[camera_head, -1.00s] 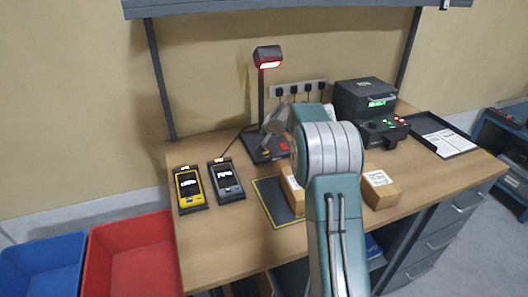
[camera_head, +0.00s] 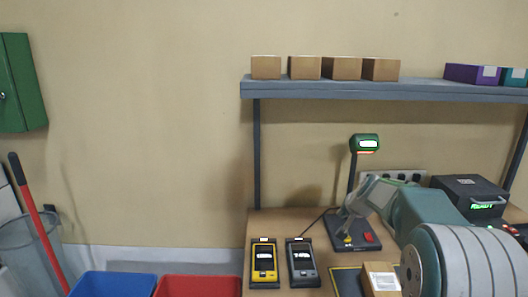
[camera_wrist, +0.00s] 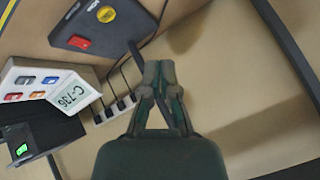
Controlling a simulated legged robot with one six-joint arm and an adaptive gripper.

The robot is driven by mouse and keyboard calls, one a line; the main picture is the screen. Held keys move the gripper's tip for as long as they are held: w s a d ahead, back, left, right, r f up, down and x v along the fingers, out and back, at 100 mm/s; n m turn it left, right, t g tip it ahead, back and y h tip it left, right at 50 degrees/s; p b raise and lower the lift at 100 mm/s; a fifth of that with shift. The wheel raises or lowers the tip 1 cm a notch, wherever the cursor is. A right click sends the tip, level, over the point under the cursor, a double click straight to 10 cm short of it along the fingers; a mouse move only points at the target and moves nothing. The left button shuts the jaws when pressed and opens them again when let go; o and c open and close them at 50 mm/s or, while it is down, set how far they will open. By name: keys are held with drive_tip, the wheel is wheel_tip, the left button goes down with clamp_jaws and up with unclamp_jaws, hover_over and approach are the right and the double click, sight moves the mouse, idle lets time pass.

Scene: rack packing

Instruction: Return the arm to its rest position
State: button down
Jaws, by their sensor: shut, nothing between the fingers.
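My arm reaches in from the lower right in the head view, with its large grey joint in the foreground. My gripper (camera_wrist: 160,72) shows in the wrist view with its two fingers together and nothing between them. It is in the air near the lamp stand's post. In the head view the wrist end of the arm overlaps the lamp stand (camera_head: 365,143), whose head is now green. The gripper's fingertips cannot be made out clearly in the head view.
The workbench (camera_head: 290,222) holds a yellow handheld device (camera_head: 264,262), a grey one (camera_head: 303,262), a cardboard box (camera_head: 381,280) and a black printer (camera_head: 470,190). A shelf (camera_head: 330,90) with several boxes hangs above. A blue bin (camera_head: 112,284) and a red bin (camera_head: 195,286) stand left.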

drive_tip(key=s+a+r+n+g, duration=0.15)
drive_tip(key=s+a+r, duration=0.25)
drive_tip(key=s, duration=0.6)
drive_tip(key=s+a+r+n, duration=0.2)
drive_tip(key=s+a+r, duration=0.15)
drive_tip(key=s, duration=0.55)
drive_tip(key=s+a+f+n, duration=0.1)
drive_tip(key=s+f, duration=0.1)
drive_tip(key=s, duration=0.9)
drive_tip(key=s+f+n+g+h, duration=0.1)
drive_tip(key=s+f, duration=0.2)
drive_tip(key=s, duration=0.8)
drive_tip(key=shift+a, duration=0.35)
